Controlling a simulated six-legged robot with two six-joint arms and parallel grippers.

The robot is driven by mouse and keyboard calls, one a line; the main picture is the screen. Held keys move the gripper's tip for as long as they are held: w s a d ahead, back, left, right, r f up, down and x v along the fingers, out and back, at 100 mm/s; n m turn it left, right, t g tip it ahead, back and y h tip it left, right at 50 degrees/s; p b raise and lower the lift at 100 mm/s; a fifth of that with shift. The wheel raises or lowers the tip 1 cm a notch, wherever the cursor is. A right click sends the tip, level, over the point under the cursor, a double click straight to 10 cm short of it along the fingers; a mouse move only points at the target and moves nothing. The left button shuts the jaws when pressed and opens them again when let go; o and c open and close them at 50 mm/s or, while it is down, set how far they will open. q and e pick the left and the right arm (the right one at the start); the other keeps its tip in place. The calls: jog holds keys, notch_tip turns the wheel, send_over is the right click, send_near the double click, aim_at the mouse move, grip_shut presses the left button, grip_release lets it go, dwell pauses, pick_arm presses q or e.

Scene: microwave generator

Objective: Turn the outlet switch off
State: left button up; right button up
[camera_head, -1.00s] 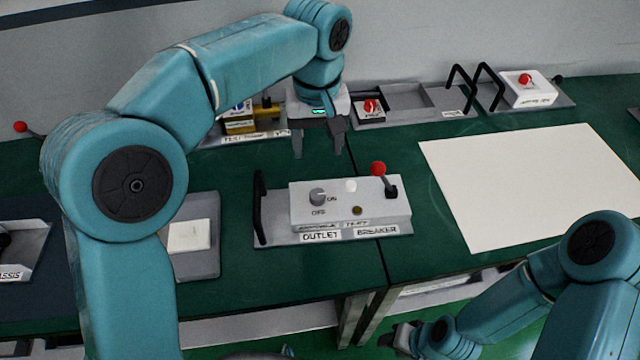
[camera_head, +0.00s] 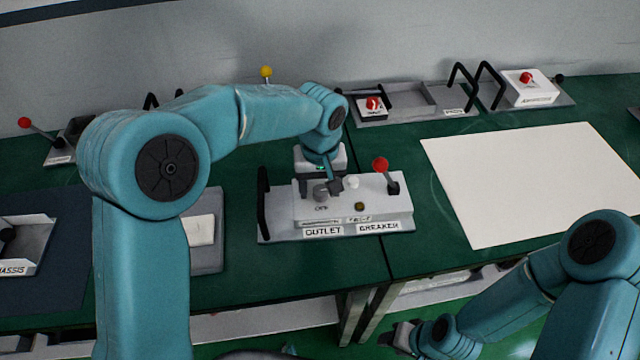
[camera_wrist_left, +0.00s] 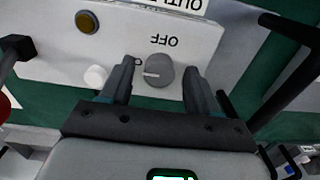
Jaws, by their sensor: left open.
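The outlet switch (camera_head: 320,193) is a round grey knob on the white control box (camera_head: 345,212) marked OUTLET and BREAKER. In the left wrist view, the knob (camera_wrist_left: 159,71) has a white pointer line toward the partly hidden ON label; the OFF label (camera_wrist_left: 165,41) appears upside down. My left gripper (camera_head: 319,187) is over the box, with its open fingers (camera_wrist_left: 157,84) on either side of the knob. Whether they touch it cannot be told. My right gripper (camera_head: 400,335) is low at the bottom, beyond the table's front edge, and its jaws are unclear.
A red-knobbed breaker lever (camera_head: 381,168) stands right of the switch, with a white button (camera_head: 352,182) between. A black handle (camera_head: 263,203) rises at the box's left. A blank white sheet (camera_head: 530,180) lies at the right. Other modules line the back.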

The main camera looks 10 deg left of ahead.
pick_arm(q)
jog(key=shift+s+r, duration=0.1)
jog(key=c, duration=1)
jog(key=shift+c, duration=0.2)
jog(key=shift+m, duration=0.3)
jog(key=m, duration=0.3)
jog(key=shift+m, duration=0.4)
jog(key=m, duration=0.4)
jog(key=shift+m+p, duration=0.3)
jog(key=m, duration=0.4)
jog(key=shift+p, duration=0.3)
jog(key=m, duration=0.4)
jog(key=shift+m+p, duration=0.3)
jog(key=shift+p, duration=0.05)
jog(key=shift+m, duration=0.3)
